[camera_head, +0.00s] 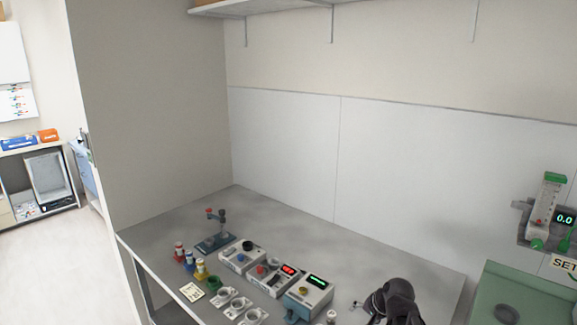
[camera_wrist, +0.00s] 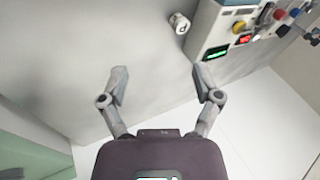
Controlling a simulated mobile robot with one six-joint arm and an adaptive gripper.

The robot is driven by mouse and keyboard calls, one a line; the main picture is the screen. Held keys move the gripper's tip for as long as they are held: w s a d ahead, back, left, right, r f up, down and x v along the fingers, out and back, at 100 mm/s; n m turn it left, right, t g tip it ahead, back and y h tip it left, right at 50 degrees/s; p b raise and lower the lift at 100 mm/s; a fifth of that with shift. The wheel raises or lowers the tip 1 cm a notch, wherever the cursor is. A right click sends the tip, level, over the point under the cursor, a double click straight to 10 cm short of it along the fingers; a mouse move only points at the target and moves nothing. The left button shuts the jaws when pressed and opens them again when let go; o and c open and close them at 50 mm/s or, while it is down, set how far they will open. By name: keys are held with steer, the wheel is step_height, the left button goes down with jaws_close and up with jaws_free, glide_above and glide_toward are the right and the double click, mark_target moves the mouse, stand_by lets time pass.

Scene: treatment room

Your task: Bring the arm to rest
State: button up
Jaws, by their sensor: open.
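My gripper (camera_wrist: 160,78) is open in the wrist view, its two grey fingers spread wide with nothing between them. Below the fingers the wrist view shows the grey bench top (camera_wrist: 60,60). In the head view the dark wrist part of my arm shows at the lower right, over the right part of the bench (camera_head: 440,280); the fingertips cannot be made out clearly there. A small white cylinder (camera_wrist: 179,22) stands on the bench just beyond the fingers, apart from them; it also shows in the head view (camera_head: 331,316).
Instrument boxes with knobs and lit displays (camera_head: 308,290) stand left of my arm. Several small coloured-base vials (camera_head: 190,262), white holders (camera_head: 235,303) and a small stand (camera_head: 214,240) are further left. A green-topped surface (camera_head: 540,305) and a wall flowmeter (camera_head: 545,205) are at right. The bench's back is clear.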

steer(key=s+a+f+n+g+h, duration=0.1)
steer(key=s+a+n+g, duration=0.1)
steer(key=s, duration=0.3)
steer(key=s+a+f+n+g+h, duration=0.1)
steer(key=s+a+n+g+h, duration=0.1)
steer(key=s+n+g, duration=0.1)
steer(key=shift+s+a+f+n, duration=0.15)
steer(key=shift+s+f+n, duration=0.1)
steer(key=shift+s+n, duration=0.5)
steer(key=shift+s, duration=0.1)
